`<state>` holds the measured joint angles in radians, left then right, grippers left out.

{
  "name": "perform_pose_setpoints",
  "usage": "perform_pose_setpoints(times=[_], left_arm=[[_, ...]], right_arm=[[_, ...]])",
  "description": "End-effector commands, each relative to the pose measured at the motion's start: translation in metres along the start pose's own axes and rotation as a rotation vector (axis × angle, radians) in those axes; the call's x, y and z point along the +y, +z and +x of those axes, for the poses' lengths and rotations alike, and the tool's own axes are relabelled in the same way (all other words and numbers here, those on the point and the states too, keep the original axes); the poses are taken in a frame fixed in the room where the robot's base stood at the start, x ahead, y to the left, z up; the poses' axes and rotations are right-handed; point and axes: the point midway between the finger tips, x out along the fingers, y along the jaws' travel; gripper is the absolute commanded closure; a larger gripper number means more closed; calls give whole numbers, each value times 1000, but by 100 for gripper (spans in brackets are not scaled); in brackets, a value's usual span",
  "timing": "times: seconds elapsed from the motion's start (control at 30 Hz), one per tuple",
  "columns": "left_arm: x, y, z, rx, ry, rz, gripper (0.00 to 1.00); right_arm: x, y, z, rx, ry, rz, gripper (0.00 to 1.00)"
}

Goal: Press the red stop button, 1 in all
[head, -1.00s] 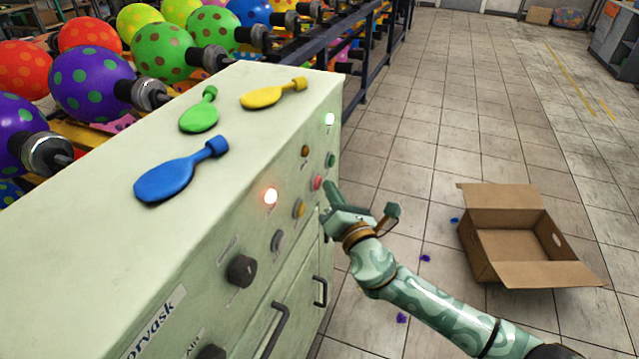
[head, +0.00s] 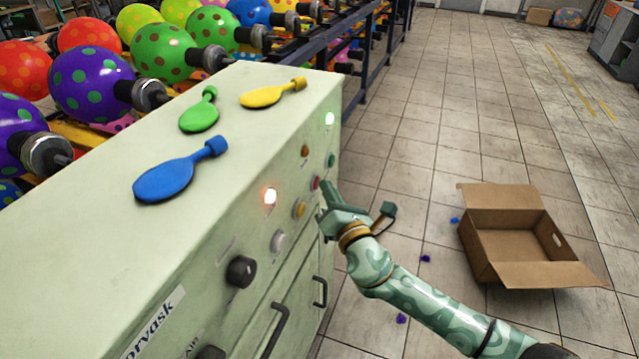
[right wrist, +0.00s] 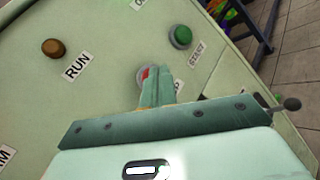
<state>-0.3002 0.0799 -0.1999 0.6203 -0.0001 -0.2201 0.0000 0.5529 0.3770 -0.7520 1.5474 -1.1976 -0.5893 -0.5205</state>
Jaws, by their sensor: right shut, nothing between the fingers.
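The red stop button (head: 315,183) is on the front panel of the pale green cabinet (head: 262,215), in the head view just left of my right gripper's tips. In the right wrist view the red button (right wrist: 146,76) is mostly hidden behind the fingertips, with a bit of red and its grey ring showing. My right gripper (head: 327,186) is shut and empty, its fingers pointing at the button. In the right wrist view the gripper (right wrist: 158,78) overlaps the button; I cannot tell whether it touches. My left gripper is not in view.
A green START button (right wrist: 180,36) and an amber RUN knob (right wrist: 53,48) sit nearby. An open carton (head: 482,256) stands on the floor.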

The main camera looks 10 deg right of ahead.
Motion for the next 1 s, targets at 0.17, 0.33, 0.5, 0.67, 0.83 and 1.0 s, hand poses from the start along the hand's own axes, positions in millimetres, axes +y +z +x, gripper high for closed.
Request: perform_pose_setpoints(times=[0.17,0.33,0.5,0.67,0.83,1.0], left_arm=[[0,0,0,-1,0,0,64],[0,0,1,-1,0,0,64],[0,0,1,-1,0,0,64],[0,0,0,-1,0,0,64],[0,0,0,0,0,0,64],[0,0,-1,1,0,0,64]], right_arm=[[1,-1,2,0,0,1,100],[2,-2,3,0,1,1,100],[2,-2,3,0,1,1,100],[1,-1,1,0,1,1,100],[-3,4,-4,-1,1,1,100],[-7,8,-10,-1,0,0,100]])
